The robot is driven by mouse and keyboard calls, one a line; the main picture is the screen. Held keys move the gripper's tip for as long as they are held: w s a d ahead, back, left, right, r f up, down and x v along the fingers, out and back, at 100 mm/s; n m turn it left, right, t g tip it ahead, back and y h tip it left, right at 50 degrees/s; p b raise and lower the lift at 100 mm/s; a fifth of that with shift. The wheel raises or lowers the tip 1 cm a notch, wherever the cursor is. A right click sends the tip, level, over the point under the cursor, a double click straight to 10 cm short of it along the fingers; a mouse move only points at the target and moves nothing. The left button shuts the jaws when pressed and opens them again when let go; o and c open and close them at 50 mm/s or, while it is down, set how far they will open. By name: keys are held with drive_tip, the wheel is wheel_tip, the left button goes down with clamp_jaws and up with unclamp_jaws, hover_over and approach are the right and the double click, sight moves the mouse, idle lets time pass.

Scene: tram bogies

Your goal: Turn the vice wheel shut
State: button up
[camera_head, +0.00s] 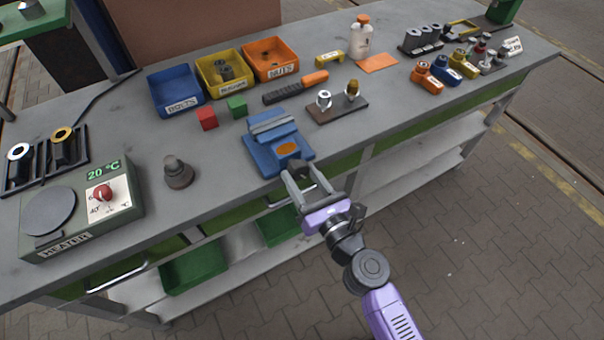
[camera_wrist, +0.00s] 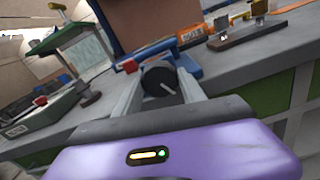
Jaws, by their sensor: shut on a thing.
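The blue vice (camera_head: 276,146) stands at the front edge of the grey workbench, with an orange disc on its top. It also shows in the wrist view (camera_wrist: 186,66), behind the wheel. The dark vice wheel (camera_wrist: 160,80) has a pale line across its face and sits between my fingers. In the head view the wheel (camera_head: 298,168) is mostly hidden by my gripper. My gripper (camera_head: 304,184) reaches in from the front, its fingers shut on the wheel from both sides; it also shows in the wrist view (camera_wrist: 162,95).
Red (camera_head: 207,118) and green (camera_head: 237,107) blocks lie left of the vice. A dark knobbed weight (camera_head: 178,174) and the heater (camera_head: 80,208) stand left. Drawer handles project below the bench edge.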

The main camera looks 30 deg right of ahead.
drive_tip(key=shift+f+m, duration=0.1)
drive_tip(key=shift+m, duration=0.9)
drive_tip(key=o, duration=1.4)
drive_tip(key=shift+s, duration=0.1)
drive_tip(key=s+b, duration=0.2)
drive_tip(key=s, duration=0.5)
drive_tip(key=shift+s, duration=0.3)
